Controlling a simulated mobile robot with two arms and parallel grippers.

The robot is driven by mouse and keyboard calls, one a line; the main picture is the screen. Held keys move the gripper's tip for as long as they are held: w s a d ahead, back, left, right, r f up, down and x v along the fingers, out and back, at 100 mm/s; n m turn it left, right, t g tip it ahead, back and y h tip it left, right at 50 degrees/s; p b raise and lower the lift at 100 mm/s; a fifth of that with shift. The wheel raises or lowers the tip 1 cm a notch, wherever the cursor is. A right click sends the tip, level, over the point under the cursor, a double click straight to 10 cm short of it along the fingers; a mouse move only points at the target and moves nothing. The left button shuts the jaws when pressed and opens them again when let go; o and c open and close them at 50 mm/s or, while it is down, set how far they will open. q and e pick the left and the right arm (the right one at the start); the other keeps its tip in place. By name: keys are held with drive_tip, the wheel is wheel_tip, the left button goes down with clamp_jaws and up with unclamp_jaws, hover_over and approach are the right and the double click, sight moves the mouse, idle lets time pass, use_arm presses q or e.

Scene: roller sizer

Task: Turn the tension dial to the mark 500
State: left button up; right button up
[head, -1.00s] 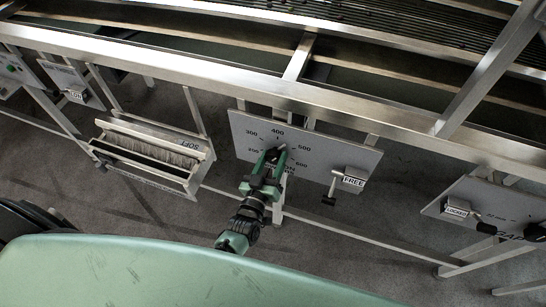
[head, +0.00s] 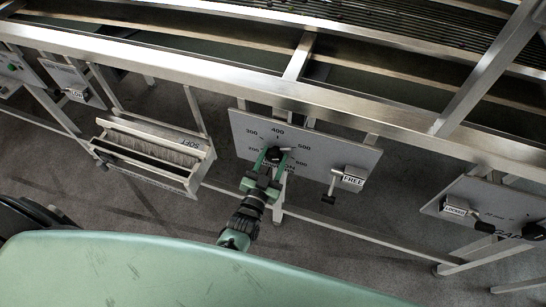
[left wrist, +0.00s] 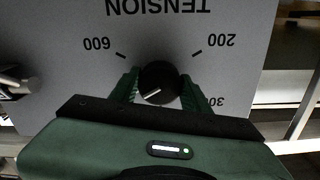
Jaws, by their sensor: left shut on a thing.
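The tension dial (head: 274,153) is a round black knob on a grey panel (head: 335,150) with marks such as 300, 400, 500 and 600. In the left wrist view the dial (left wrist: 160,80) shows upside down, with a white pointer line slanting toward the lower left. The 600 and 200 marks are visible there; the 500 mark is hidden behind my gripper. In the head view the 500 mark (head: 304,147) is right of the dial. My left gripper (head: 273,158) is shut on the dial, one green finger on each side. My right gripper is not in view.
A lever with a FREE tag (head: 352,179) is on the same panel, right of the dial. A metal frame rail (head: 200,83) runs above. A brush tray (head: 155,155) is to the left, and another panel with a LOCKED tag (head: 455,210) is to the right.

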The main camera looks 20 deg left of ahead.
use_arm(q)
drive_tip(key=shift+f, duration=0.1)
drive_tip(key=o, duration=1.4)
drive_tip(key=shift+c, duration=0.2)
drive_tip(key=shift+s, duration=0.1)
drive_tip(key=s, duration=0.7)
drive_tip(key=shift+s+b, duration=0.35)
drive_tip(key=shift+b, duration=0.1)
drive_tip(key=shift+a, duration=0.15)
